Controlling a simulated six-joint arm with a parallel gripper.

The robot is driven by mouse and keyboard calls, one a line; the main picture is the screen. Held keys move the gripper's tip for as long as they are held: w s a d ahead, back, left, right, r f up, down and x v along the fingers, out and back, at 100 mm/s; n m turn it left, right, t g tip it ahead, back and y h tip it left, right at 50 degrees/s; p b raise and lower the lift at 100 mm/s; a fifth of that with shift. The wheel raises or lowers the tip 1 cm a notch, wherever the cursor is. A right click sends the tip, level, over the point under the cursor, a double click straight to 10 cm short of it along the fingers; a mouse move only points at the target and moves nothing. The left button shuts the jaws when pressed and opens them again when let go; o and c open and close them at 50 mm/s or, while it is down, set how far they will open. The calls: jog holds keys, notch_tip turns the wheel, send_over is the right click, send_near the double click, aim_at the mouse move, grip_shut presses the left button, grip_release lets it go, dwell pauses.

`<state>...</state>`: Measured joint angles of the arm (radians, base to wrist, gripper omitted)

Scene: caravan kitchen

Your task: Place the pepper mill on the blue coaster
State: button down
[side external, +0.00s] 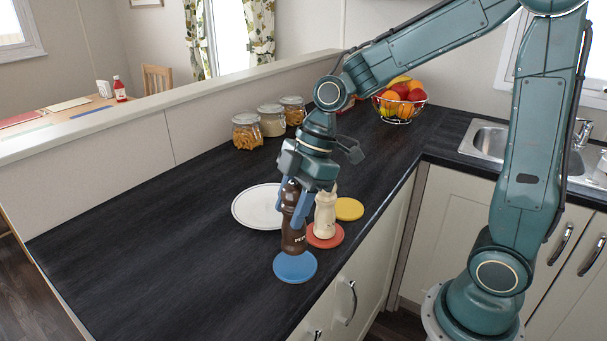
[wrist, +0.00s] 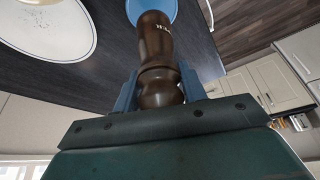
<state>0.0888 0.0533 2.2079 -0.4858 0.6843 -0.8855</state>
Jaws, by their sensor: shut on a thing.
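The dark brown pepper mill (side external: 292,232) is upright between the blue fingers of my gripper (side external: 293,203), which is shut on its upper part. The blue coaster (side external: 295,268) lies on the dark worktop near its front edge. The mill's base shows at the far rim of the coaster in the side view; I cannot tell whether it touches. In the wrist view the mill (wrist: 157,52) runs away from the fingers (wrist: 158,90), and its far end overlaps the blue coaster (wrist: 150,5).
A cream mill (side external: 325,216) stands on a red coaster (side external: 325,238) close to the right of the pepper mill. A yellow coaster (side external: 349,209) and a white plate (side external: 247,211) lie behind. Glass jars (side external: 271,121) and a fruit bowl (side external: 400,104) stand farther back. The worktop's left is clear.

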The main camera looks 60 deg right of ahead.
jog(key=shift+f, duration=2.2)
jog(key=shift+f, duration=0.1)
jog(key=c, duration=0.8)
grip_release()
jog(key=v, duration=1.2)
jog(key=shift+s, duration=0.1)
